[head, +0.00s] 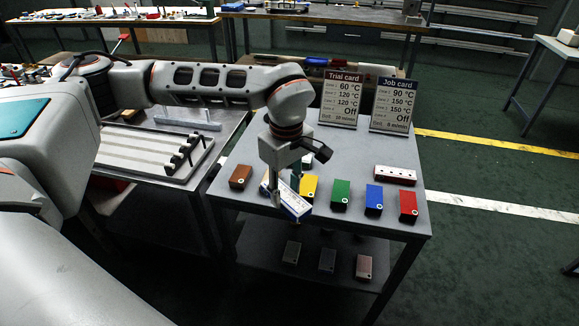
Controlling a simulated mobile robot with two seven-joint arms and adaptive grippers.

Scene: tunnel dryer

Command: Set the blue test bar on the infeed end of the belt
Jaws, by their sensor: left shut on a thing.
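My left gripper (278,190) points down over the left part of the grey table and is shut on a white box with blue edges (293,205). The box is tilted; I cannot tell whether it touches the table. A blue bar (374,200) stands on the table to the right of the gripper, between a green bar (340,195) and a red bar (408,206). A yellow bar (308,187) is close beside the held box. I cannot make out a belt or its infeed end. My right gripper is not in view.
A brown bar (240,176) and a white block with dark holes (395,175) are on the table (420,228). The Trial card (341,98) and Job card (391,105) stand at the back. A pale tray (140,150) with black posts lies at left. Several dark blocks sit on the lower shelf.

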